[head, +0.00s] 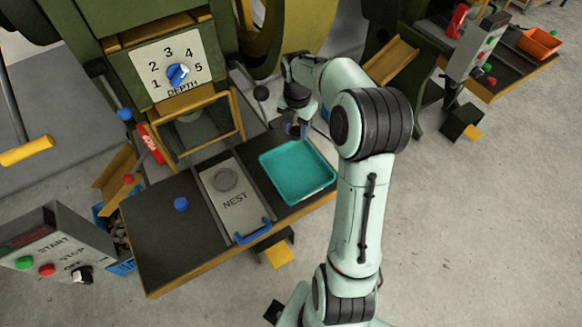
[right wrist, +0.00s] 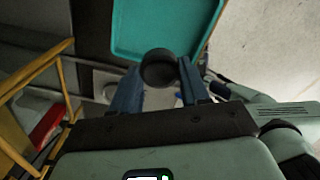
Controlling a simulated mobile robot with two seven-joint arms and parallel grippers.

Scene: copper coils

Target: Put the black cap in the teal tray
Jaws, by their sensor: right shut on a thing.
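The teal tray (head: 297,172) lies at the right end of the dark work table, and no object shows in it. It also shows at the top of the right wrist view (right wrist: 165,28). My right gripper (head: 296,128) is just beyond the tray's back edge in the head view. In the right wrist view its blue fingers (right wrist: 158,88) are shut on the round black cap (right wrist: 158,68). My left gripper does not show.
The NEST slide (head: 235,200) with its blue handle (head: 252,232) is left of the tray. A blue disc (head: 181,204) lies on the table's left part. The press's yellow frame (head: 200,128) stands behind. A control box (head: 55,245) is at the lower left.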

